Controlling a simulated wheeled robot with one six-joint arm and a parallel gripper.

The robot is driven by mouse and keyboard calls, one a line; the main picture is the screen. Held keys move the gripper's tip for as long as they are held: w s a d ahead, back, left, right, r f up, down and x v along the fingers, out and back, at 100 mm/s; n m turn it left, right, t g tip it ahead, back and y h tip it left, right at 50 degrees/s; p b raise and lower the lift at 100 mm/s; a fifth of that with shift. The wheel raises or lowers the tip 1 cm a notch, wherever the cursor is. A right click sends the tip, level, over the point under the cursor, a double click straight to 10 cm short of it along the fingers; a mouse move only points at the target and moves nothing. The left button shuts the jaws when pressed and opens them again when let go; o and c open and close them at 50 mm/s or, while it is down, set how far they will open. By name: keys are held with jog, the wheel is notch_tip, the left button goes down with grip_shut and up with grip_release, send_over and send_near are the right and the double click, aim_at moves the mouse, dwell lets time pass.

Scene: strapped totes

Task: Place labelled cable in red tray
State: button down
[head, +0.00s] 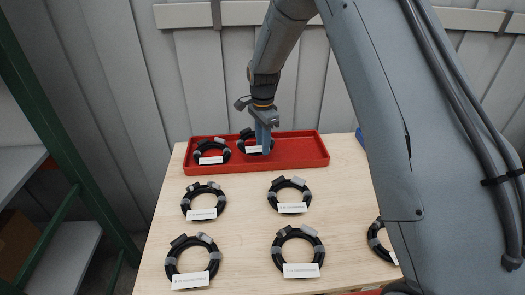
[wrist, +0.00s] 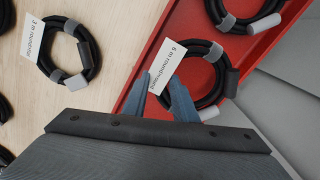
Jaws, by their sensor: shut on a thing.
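My gripper (head: 264,148) is over the red tray (head: 300,153) at the back of the table, pointing down. Its two blue-grey fingers (wrist: 160,80) are shut on a coiled black cable (wrist: 220,70) with a white label (wrist: 181,66) reading "6 m round…". In the head view this held cable (head: 243,142) is partly hidden behind the fingers. It is within the tray's outline; I cannot tell whether it touches the floor. Another labelled black coil (head: 199,148) lies in the tray to its left, and shows at the top of the wrist view (wrist: 233,24).
Several labelled black coils lie on the wooden table, including two in the middle row (head: 190,200) (head: 274,193) and two in front (head: 172,259) (head: 279,251). One at the right (head: 374,240) is partly hidden by my arm. The tray's right part is bare. A grey wall stands behind.

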jog(key=shift+f+p, duration=0.45)
jog(key=shift+f, duration=1.35)
jog(key=shift+f, duration=0.1)
jog(key=c, duration=1.7)
grip_release()
notch_tip(320, 180, up, 12)
jog(key=b, duration=0.3)
jog(key=shift+b, duration=0.3)
jog(key=s+d+n, duration=0.4)
jog(key=s, duration=0.6)
jog(key=s+d+f+n, duration=0.1)
jog(key=s+d+n, duration=0.3)
jog(key=s, duration=0.6)
jog(key=s+d+f+n+t, duration=0.1)
jog(key=s+d+n, duration=0.3)
jog(key=s, duration=0.5)
jog(key=shift+s+d+n, duration=0.2)
jog(key=shift+s+n, duration=0.2)
jog(key=shift+n, duration=0.4)
